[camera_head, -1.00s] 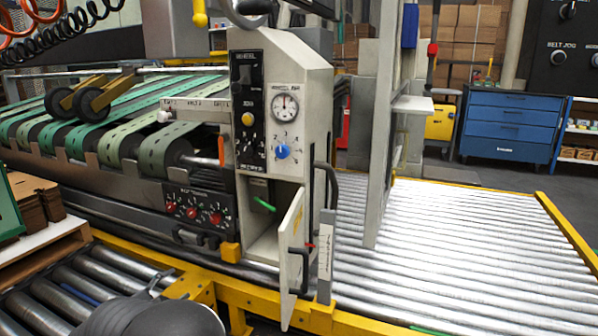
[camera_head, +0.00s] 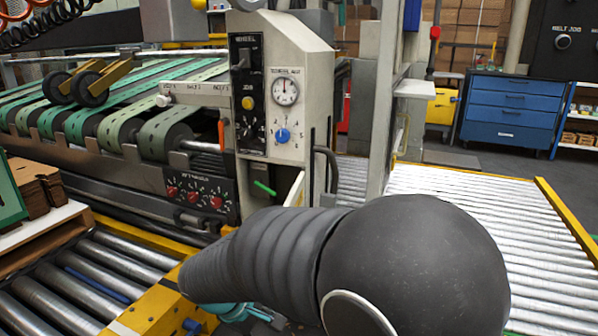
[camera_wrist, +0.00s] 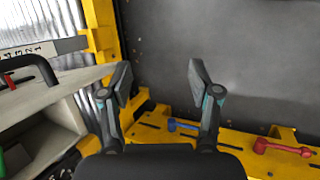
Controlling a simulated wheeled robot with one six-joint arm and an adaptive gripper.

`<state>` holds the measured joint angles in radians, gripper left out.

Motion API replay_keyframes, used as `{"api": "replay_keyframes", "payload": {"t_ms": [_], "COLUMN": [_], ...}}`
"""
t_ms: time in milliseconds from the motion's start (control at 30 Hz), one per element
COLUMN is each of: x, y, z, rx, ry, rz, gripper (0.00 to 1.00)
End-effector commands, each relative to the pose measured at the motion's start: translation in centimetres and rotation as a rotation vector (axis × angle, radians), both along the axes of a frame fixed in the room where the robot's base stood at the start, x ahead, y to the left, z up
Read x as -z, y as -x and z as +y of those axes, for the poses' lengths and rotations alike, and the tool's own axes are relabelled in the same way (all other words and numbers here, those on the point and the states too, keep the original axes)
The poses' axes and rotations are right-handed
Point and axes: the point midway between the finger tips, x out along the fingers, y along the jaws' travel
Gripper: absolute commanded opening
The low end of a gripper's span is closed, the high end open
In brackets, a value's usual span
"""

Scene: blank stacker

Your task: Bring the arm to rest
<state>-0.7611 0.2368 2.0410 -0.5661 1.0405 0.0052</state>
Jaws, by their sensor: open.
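My gripper (camera_wrist: 162,82) is open in the wrist view, with its two fingers spread and nothing between them. Behind the fingers are a dark grey surface (camera_wrist: 240,50) and a yellow rail (camera_wrist: 235,140). In the head view my arm fills the lower middle, and the gripper is mostly hidden behind it. The grey control cabinet (camera_head: 310,100) stands beyond the arm. Its small door (camera_head: 297,188) stands open, mostly covered by my arm. A green lever (camera_head: 264,187) shows in the cabinet's opening.
In the wrist view the pale cabinet (camera_wrist: 55,95) is close at the left. A blue handle (camera_wrist: 183,125) and a red handle (camera_wrist: 282,148) sit along the yellow rail. In the head view, a roller conveyor (camera_head: 460,210) lies at the right and cardboard blanks (camera_head: 38,185) at the left.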

Motion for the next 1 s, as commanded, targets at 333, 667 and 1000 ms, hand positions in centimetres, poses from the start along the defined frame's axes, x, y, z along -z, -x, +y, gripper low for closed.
{"api": "replay_keyframes", "payload": {"t_ms": [333, 667, 1000], "x": [-4.7, -8.3, -12.5], "y": [5.9, 10.9, 14.6], "z": [-8.3, -14.1, -20.2], "rx": [0.362, 0.653, 0.849], "ry": [-0.330, -0.595, -0.746], "rz": [0.001, -0.099, -0.320], "gripper": [0.62, 0.62, 0.62]}}
